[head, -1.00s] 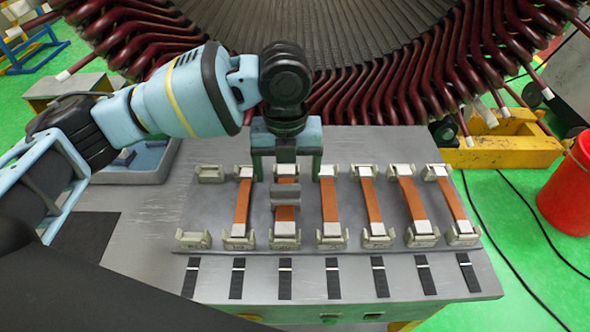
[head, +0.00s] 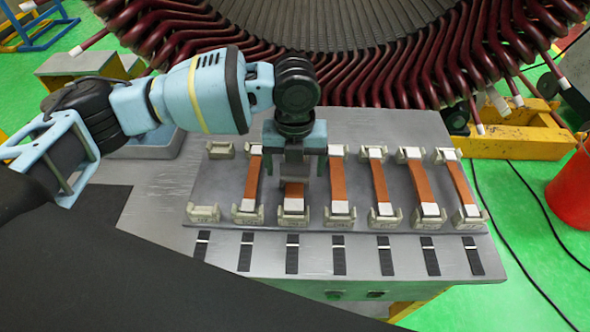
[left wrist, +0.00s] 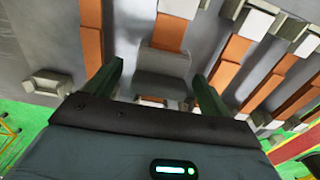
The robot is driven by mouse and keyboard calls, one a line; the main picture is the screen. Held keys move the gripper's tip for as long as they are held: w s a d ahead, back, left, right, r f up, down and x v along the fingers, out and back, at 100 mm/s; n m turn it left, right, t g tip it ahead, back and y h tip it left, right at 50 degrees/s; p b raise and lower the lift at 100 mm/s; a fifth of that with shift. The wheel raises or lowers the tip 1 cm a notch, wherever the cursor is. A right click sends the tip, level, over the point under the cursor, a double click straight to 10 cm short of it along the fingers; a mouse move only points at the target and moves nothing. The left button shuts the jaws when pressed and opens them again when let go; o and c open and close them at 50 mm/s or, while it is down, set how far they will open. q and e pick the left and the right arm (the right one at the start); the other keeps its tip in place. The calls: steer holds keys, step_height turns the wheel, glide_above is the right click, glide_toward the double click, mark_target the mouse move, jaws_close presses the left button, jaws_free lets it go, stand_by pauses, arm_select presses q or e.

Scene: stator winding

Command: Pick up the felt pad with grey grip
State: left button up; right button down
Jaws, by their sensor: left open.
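The felt pad is an orange-brown strip (head: 294,190) with a pale end, lying on the grey plate between two small holders. Its grey grip (left wrist: 162,75) is a block across its middle, mostly hidden behind my gripper in the head view. My left gripper (head: 294,172) points down over this pad. Its two fingers are spread apart. In the left wrist view the grip lies between the fingers of the left gripper (left wrist: 158,70), with a gap on each side; contact cannot be told. My right gripper is not in view.
Several similar orange strips stand beside it, the nearest ones left (head: 252,180) and right (head: 337,183). An empty holder pair (head: 203,213) is at the left. Black strips (head: 292,253) lie along the table's front. The big coil ring (head: 390,70) rises behind.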

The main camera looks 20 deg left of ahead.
arm_select(q)
steer(key=shift+f, duration=0.7)
steer(key=shift+c, duration=0.4)
steer(key=c, duration=1.1)
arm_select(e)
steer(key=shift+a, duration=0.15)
arm_select(q)
steer(key=shift+r, duration=0.15)
